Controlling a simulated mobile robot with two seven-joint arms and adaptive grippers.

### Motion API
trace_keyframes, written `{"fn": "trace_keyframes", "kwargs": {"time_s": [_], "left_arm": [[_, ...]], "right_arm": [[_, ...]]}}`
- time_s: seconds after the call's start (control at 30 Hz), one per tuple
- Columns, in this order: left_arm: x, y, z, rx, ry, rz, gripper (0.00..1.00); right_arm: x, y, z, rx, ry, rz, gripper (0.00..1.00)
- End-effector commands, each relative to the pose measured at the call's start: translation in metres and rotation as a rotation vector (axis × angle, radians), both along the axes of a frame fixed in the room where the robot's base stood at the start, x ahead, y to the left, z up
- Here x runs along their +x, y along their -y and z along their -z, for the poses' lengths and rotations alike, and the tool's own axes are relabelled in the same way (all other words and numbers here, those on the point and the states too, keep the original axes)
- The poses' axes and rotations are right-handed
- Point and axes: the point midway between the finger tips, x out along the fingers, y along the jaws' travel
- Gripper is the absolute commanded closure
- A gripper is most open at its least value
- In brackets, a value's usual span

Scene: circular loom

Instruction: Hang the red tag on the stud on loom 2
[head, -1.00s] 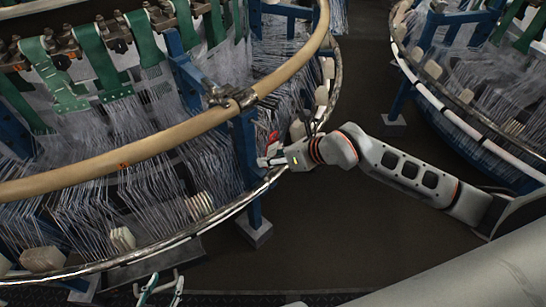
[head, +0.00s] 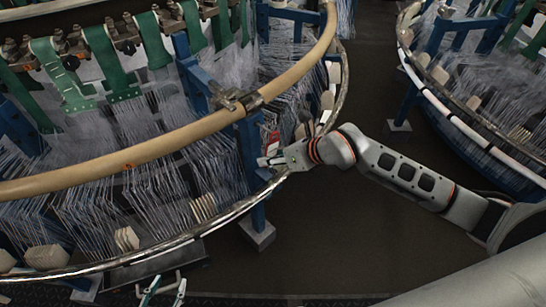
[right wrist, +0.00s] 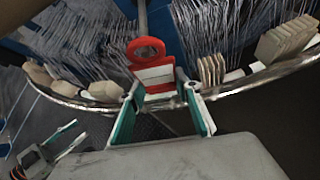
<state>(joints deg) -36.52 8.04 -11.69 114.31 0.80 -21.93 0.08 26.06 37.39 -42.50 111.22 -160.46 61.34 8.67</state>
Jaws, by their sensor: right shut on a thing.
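The red tag (right wrist: 147,72) has a red ring at its top and a white panel below. In the right wrist view it stands upright between the teal-lined fingers of my right gripper (right wrist: 164,108), which is shut on its lower part. In the head view the right gripper (head: 268,160) is at the blue post of the near loom, and the tag (head: 270,143) shows small there. A grey rod (right wrist: 142,18) shows above the ring; I cannot tell whether it passes through it. I cannot make out the stud clearly. My left gripper (head: 161,291) is open and empty at the bottom edge.
The near loom's tan hoop (head: 150,150) and shiny lower rail (head: 110,262) curve around dense threads. Pale blocks (right wrist: 290,38) sit along the rail beside the right gripper. A second loom (head: 490,95) stands at the right. Dark floor lies open between the looms.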

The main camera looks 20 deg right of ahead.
Motion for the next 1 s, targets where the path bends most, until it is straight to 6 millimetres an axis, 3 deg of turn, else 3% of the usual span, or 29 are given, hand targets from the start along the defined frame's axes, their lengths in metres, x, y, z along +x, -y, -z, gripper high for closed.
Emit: {"fn": "trace_keyframes", "kwargs": {"time_s": [0.87, 0.9, 0.97, 1.0], "left_arm": [[0.0018, 0.0002, -0.0044, -0.001, 0.006, 0.001, 0.60], [0.0018, 0.0003, -0.0043, -0.001, 0.006, 0.001, 0.60], [0.0017, 0.0002, -0.0043, -0.001, 0.006, 0.001, 0.60], [0.0017, 0.0002, -0.0043, -0.001, 0.006, 0.001, 0.60]], "right_arm": [[0.0033, -0.0017, 0.0048, 0.000, -0.001, 0.000, 0.93], [0.0031, -0.0017, 0.0050, 0.000, -0.001, 0.000, 0.65], [0.0031, -0.0018, 0.0051, 0.000, -0.002, 0.000, 0.49], [0.0031, -0.0018, 0.0050, 0.000, -0.001, 0.000, 0.48]]}}
